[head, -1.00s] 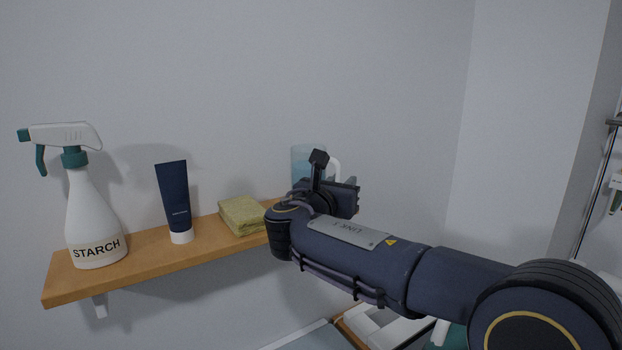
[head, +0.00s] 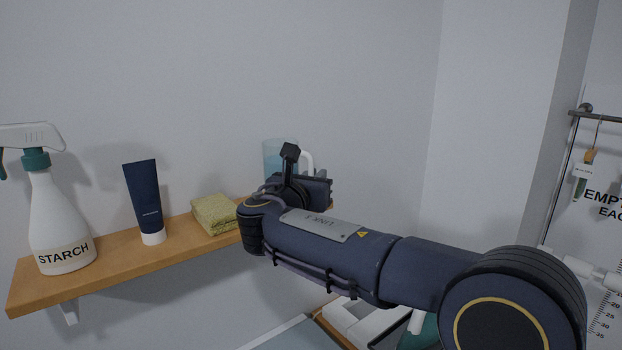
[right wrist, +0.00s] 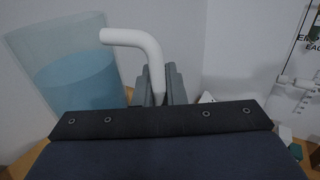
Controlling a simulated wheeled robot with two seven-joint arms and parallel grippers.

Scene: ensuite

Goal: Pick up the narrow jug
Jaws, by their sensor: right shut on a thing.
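The narrow jug (head: 276,154) is clear and bluish with a white handle (head: 308,160). It is at the right end of the wooden shelf, partly behind my right arm. Its base is hidden, so I cannot tell whether it touches the shelf. My right gripper (head: 320,188) is at the handle side of the jug. In the right wrist view the jug (right wrist: 78,88) is at the left and tilted in the picture, and my right gripper's fingers (right wrist: 160,86) are shut around the lower part of the white handle (right wrist: 138,42). My left gripper is not in view.
The wooden shelf (head: 110,256) also holds a starch spray bottle (head: 58,215), a dark blue tube (head: 144,195) and a folded yellow-green cloth (head: 214,214), left of the jug. The wall is close behind. A rail (head: 592,115) with hanging items is at the far right.

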